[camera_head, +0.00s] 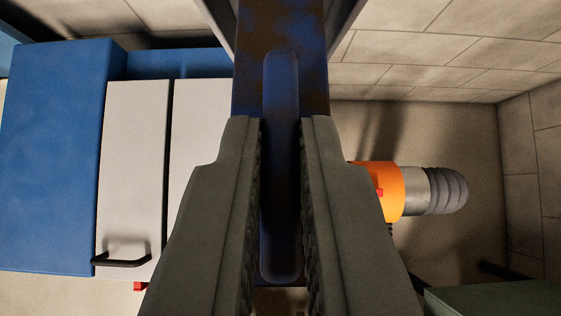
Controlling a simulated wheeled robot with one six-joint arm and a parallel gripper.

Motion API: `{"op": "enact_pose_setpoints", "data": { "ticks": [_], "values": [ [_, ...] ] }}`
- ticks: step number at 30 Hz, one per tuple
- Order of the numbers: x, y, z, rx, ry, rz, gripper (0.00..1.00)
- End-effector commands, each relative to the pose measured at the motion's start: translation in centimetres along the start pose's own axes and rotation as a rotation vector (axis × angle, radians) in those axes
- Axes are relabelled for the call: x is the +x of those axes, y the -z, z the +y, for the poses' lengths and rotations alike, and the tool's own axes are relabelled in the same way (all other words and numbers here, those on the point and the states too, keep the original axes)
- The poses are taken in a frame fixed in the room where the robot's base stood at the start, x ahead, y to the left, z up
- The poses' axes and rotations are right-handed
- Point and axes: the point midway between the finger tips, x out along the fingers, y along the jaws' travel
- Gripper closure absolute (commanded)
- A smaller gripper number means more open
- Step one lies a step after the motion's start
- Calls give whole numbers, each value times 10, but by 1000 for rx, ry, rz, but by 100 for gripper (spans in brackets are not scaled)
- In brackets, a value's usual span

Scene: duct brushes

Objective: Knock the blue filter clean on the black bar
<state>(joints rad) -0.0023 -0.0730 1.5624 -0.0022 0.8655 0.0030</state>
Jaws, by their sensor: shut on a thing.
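The blue filter (310,75) is in the upper middle of the camera_head view, with brown dirt patches on its face. Its long rounded blue handle (280,85) runs down the middle of the picture. My gripper (281,130) is shut on this handle, one dark finger on each side. The fingers hide much of the filter's lower part. I cannot clearly make out the black bar; a short dark piece (505,272) shows at the lower right, but I cannot tell whether it is the bar.
A blue cabinet (50,150) with white doors (135,150) and a black handle (122,262) stands at the left. An orange and silver cylinder (382,190) with a grey ribbed end lies at the right. A green surface (495,300) is at the lower right. Tiled walls (440,55) stand behind and right.

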Motion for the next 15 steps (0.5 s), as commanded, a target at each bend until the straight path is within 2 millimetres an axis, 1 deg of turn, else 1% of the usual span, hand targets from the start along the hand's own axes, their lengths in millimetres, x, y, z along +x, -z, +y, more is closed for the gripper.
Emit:
{"op": "enact_pose_setpoints", "data": {
  "ticks": [15],
  "values": [
    [-29, 30, 0, 0, 0, 1, 100]
  ]
}}
